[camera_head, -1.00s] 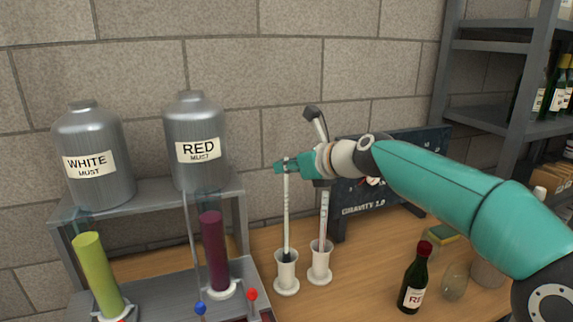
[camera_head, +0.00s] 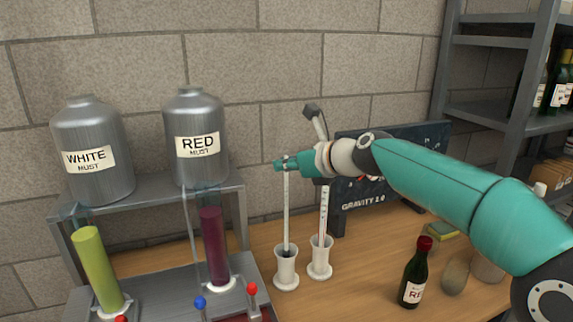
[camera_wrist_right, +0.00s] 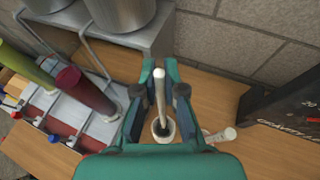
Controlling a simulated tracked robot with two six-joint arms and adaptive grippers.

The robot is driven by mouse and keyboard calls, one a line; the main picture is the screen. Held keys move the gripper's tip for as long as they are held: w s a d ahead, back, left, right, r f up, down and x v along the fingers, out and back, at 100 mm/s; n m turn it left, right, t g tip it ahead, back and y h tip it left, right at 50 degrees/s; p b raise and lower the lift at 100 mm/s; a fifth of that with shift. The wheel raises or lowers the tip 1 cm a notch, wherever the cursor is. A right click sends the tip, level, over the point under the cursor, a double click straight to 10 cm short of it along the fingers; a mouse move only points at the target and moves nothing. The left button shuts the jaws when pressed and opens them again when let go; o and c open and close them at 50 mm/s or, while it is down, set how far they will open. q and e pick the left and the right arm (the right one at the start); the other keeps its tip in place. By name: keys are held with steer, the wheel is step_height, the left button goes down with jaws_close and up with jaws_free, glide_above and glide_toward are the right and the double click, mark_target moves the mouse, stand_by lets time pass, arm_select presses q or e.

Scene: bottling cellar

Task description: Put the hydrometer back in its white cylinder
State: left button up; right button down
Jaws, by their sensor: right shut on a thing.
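My right gripper (camera_head: 286,165) is shut on the upper end of the hydrometer (camera_head: 286,205), a thin pale upright rod with a dark lower end. In the right wrist view, the hydrometer (camera_wrist_right: 160,90) stands between the fingers of the right gripper (camera_wrist_right: 160,82). Below it is a white cylinder (camera_head: 286,272) with a flared rim and foot. The dark lower end is at the mouth of this cylinder, which also shows in the right wrist view (camera_wrist_right: 170,133). How deep the tip sits is hidden. My left gripper is not in view.
A second white cylinder (camera_head: 320,262) holding a thin rod stands close at the right. A dark gravity board (camera_head: 385,190) is behind. A red-capped bottle (camera_head: 414,275) stands at right. Tubes of yellow-green (camera_head: 97,268) and dark red (camera_head: 213,248) liquid stand at left.

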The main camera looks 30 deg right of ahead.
steer(key=shift+f, duration=0.1)
steer(key=shift+f+b, duration=1.9)
steer(key=shift+f, duration=0.5)
steer(key=c, duration=1.2)
jaws_free()
steer(key=v, duration=1.2)
steer(key=shift+d+f, duration=0.1)
steer(key=shift+f, duration=0.05)
